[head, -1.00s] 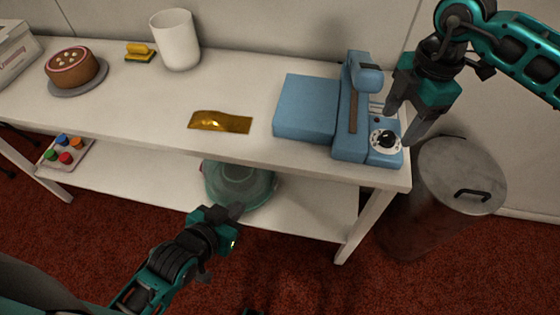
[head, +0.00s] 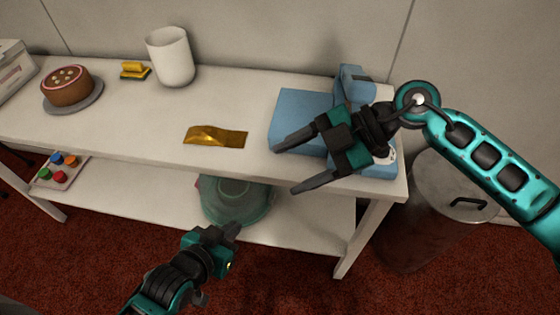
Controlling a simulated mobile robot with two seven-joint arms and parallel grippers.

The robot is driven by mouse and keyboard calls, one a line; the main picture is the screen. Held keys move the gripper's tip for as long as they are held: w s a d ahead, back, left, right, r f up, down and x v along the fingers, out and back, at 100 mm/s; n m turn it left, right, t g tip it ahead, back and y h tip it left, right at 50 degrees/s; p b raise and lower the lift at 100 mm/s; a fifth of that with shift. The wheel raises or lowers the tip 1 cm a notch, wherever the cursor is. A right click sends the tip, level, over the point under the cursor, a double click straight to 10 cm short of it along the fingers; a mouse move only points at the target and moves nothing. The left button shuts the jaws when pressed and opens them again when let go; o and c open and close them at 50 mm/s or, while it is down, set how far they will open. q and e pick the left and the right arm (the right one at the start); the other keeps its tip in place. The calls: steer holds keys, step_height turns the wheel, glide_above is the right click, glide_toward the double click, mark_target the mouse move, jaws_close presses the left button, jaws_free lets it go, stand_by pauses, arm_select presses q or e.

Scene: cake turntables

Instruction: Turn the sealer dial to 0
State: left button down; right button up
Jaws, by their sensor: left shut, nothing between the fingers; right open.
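The blue sealer (head: 303,103) stands at the right end of the white table. My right arm and gripper now cover much of it. Only a sliver of the white dial plate (head: 393,156) shows past my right gripper; the knob and its pointer are hidden. My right gripper (head: 285,169) is open and empty, its fingers pointing left across the front of the sealer. I cannot tell its height above the table. My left gripper (head: 236,231) is shut and empty, low in front of the table.
A gold packet (head: 217,137) lies left of the sealer on the table (head: 120,118). A white canister (head: 171,57), a yellow block (head: 134,70) and a cake (head: 67,86) stand further left. A green glass dome (head: 235,198) sits on the lower shelf. A metal bin (head: 440,215) stands at right.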

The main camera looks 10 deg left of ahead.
arm_select(q)
steer(key=shift+s+f, duration=0.1)
steer(key=shift+s, duration=0.25)
arm_select(e)
steer(key=shift+s+a+r+y, duration=0.45)
steer(key=shift+a+r+y, duration=0.15)
steer(key=shift+y, duration=0.3)
steer(key=shift+s+a+r+y, duration=0.5)
steer(key=shift+a+y, duration=0.2)
steer(key=shift+y, duration=0.2)
